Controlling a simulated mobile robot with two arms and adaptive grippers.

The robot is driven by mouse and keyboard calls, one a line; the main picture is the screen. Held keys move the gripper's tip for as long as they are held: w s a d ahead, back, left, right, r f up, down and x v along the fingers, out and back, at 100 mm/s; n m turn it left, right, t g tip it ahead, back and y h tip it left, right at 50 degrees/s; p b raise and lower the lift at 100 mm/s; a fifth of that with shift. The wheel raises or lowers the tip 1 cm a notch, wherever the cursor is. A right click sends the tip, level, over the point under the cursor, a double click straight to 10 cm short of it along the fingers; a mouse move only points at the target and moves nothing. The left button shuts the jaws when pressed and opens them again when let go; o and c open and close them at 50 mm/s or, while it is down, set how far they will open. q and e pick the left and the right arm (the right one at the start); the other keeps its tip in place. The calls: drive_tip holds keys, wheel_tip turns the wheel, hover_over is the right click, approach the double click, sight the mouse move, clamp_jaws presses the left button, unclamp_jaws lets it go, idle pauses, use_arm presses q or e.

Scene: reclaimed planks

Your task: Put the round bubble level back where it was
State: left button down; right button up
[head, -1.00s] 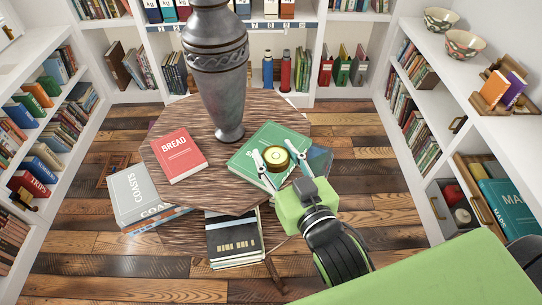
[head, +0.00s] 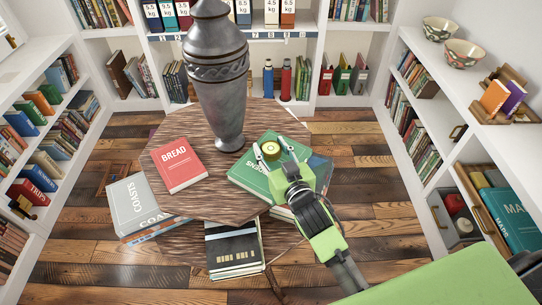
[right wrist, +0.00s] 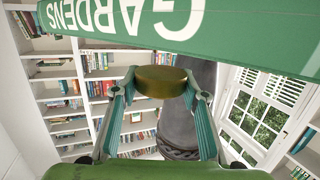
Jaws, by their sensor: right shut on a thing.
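The round bubble level (head: 267,145) is a short brass disc with a pale yellow face. My right gripper (head: 270,150) is shut on it, one finger on each side. In the head view the level appears over the far part of a green book (head: 252,178) on the round wooden table. In the right wrist view the level (right wrist: 161,81) sits between the fingertips, close to the edge of the green book titled GARDENS (right wrist: 150,20). I cannot tell whether it touches the book. My left gripper is not in view.
A tall grey metal vase (head: 220,90) stands on the table (head: 205,205), left of the green book. A red BREAD book (head: 180,165) lies at the left. Books are stacked below the tabletop. Shelves line the walls, with two bowls (head: 464,53) on the right one.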

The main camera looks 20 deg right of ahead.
sight(271, 157)
drive_tip(key=shift+w+f, duration=0.15)
drive_tip(key=shift+f, duration=1.55)
drive_tip(key=shift+f, duration=0.1)
drive_tip(key=o, duration=1.2)
drive_tip(key=shift+c, duration=0.2)
drive_tip(key=s, duration=0.3)
drive_tip(key=s+r, duration=0.1)
drive_tip(key=s, duration=0.6)
drive_tip(key=shift+s+d+r+b, duration=0.3)
drive_tip(key=shift+s+d+b, duration=0.05)
drive_tip(key=shift+d, duration=0.05)
drive_tip(key=shift+s+r, duration=0.2)
drive_tip(key=shift+s, duration=0.4)
